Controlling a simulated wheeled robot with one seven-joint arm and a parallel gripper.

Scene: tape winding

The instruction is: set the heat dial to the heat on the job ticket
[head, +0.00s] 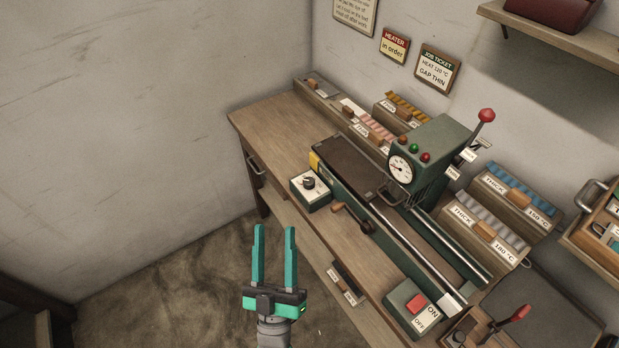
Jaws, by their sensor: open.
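The heat dial is a black knob (309,183) on a small pale-topped box (311,188) at the front edge of the bench, left of the green machine. Its markings and pointer are too small to read. The job ticket (437,67) hangs on the back wall and reads HEAT 120 °C, GAP THIN. My gripper (274,230) is open and empty, its two teal fingers pointing up in the picture. In the picture it is below and left of the dial box, apart from it, in front of the bench.
The green machine (436,145) carries a round gauge (400,168) and a red-knobbed lever (487,115). A crank handle (339,208) juts near the dial box. An ON/OFF switch box (416,304) stands front right. The bench's left top (275,125) is clear.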

